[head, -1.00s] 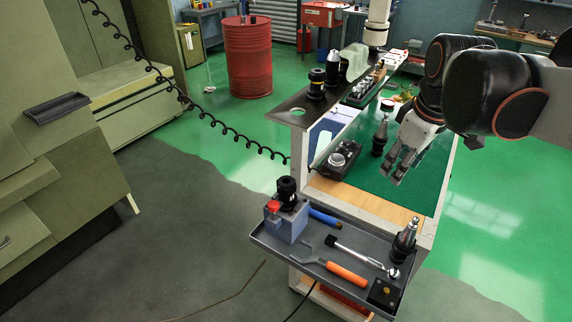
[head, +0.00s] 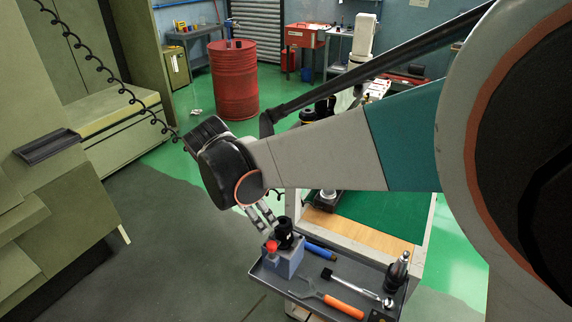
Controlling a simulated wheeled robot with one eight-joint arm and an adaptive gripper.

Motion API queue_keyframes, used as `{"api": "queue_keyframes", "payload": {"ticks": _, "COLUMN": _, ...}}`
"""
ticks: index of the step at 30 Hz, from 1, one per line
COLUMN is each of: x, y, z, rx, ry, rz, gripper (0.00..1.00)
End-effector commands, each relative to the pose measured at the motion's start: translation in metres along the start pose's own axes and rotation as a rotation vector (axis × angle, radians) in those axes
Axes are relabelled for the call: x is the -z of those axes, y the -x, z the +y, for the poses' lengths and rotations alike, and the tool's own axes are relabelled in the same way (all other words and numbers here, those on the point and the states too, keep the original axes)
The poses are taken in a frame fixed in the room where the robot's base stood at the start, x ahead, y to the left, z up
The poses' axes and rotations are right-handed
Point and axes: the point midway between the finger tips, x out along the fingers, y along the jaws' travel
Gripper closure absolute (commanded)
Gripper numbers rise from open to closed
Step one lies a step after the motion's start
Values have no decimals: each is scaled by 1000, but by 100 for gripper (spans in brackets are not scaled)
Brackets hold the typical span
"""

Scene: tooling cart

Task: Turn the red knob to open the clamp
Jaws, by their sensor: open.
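The red knob (head: 272,246) sits on the left side of a blue-grey clamp block (head: 284,263) at the left end of the cart's tray. A black tool holder (head: 284,232) stands upright in the block, just right of the knob. My gripper (head: 262,220) is open and points down, close above and behind the knob and holder in the picture. Its fingers look empty. Whether a fingertip touches the holder I cannot tell. The knob is in plain view and no finger is around it.
The grey tray (head: 262,283) also holds an orange-handled wrench (head: 342,306), a ratchet (head: 352,287), a blue-handled tool (head: 320,252) and a black tool holder (head: 397,272). My arm hides much of the cart's upper shelf. A red barrel (head: 235,82) stands on the floor behind.

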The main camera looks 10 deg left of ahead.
Motion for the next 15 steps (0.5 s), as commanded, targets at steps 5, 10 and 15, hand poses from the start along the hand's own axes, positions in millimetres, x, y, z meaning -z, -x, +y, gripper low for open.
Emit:
{"api": "queue_keyframes", "payload": {"ticks": 5, "x": 28, "y": 8, "z": -5, "rx": -17, "ry": 92, "rz": -38, "gripper": 56}}
{"api": "queue_keyframes", "payload": {"ticks": 10, "x": 30, "y": -5, "z": -5, "rx": -18, "ry": 99, "rz": -43, "gripper": 56}}
{"api": "queue_keyframes", "payload": {"ticks": 15, "x": 29, "y": -35, "z": -3, "rx": -16, "ry": 96, "rz": -42, "gripper": 56}}
